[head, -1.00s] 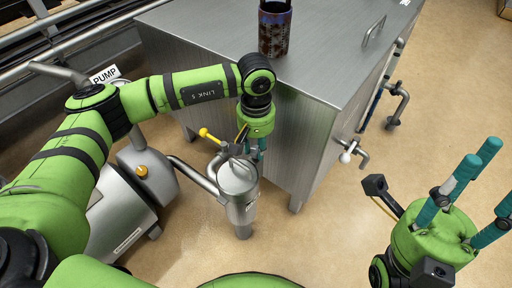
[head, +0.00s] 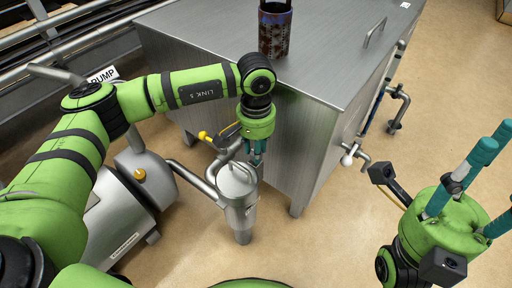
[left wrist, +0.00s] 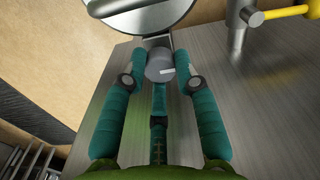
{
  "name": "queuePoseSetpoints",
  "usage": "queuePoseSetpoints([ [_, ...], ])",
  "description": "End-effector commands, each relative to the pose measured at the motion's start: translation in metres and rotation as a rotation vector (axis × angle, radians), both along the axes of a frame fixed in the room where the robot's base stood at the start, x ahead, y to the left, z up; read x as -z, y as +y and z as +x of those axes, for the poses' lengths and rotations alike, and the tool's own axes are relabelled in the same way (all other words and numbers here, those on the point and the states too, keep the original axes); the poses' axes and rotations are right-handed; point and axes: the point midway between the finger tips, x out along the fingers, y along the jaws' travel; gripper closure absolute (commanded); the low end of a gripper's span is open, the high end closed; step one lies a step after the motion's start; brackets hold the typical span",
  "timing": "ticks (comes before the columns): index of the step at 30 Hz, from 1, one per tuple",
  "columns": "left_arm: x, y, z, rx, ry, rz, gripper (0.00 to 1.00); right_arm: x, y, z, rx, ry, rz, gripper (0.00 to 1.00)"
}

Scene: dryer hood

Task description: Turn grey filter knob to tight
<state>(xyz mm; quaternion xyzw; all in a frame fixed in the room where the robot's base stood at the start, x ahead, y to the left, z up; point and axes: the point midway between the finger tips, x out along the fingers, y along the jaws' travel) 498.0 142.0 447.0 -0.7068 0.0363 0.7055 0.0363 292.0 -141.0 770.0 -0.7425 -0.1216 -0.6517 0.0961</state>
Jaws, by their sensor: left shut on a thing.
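The grey filter knob (left wrist: 160,66) is a short round knob with a white mark on its face, beside the round filter lid in the left wrist view. My left gripper (left wrist: 160,60) has its teal fingers on either side of it and is shut on it. In the head view the filter (head: 237,190) is a steel canister, and my left gripper (head: 257,160) reaches down to its far right side. The knob is hard to make out there. My right gripper (head: 492,178) is at the right, fingers spread, open and empty.
A yellow-tipped lever (head: 205,135) stands behind the filter; it also shows in the left wrist view (left wrist: 285,14). A large steel tank (head: 310,110) is close on the right, with a patterned container (head: 274,35) on top. The pump (head: 130,200) is at left. Floor at right is clear.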

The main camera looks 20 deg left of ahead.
Motion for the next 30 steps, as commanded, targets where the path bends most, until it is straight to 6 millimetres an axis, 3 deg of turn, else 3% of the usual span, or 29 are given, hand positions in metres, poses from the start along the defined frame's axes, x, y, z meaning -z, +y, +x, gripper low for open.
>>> queuePoseSetpoints([
  [6, 0.003, -0.001, -0.003, 0.005, 0.011, 0.000, 1.00, 0.000, 0.000, 0.000, 0.000, -0.001, 0.000, 0.60],
  [7, 0.003, -0.001, -0.003, 0.005, 0.011, 0.000, 0.66, 0.000, 0.000, 0.000, 0.000, -0.001, 0.000, 0.60],
  [9, 0.002, -0.001, -0.003, 0.004, 0.010, 0.000, 0.46, 0.000, 0.000, -0.001, 0.000, -0.002, 0.001, 0.60],
  [21, -0.005, 0.000, -0.001, 0.000, 0.002, -0.001, 0.46, 0.002, 0.000, -0.001, 0.000, 0.001, -0.008, 0.60],
  [26, -0.030, -0.001, 0.000, 0.001, -0.001, -0.001, 0.46, 0.001, 0.000, -0.001, -0.001, 0.000, -0.006, 0.60],
  [30, -0.061, -0.001, 0.000, 0.001, -0.001, 0.000, 0.46, 0.001, 0.000, -0.001, -0.001, 0.000, -0.005, 0.60],
])
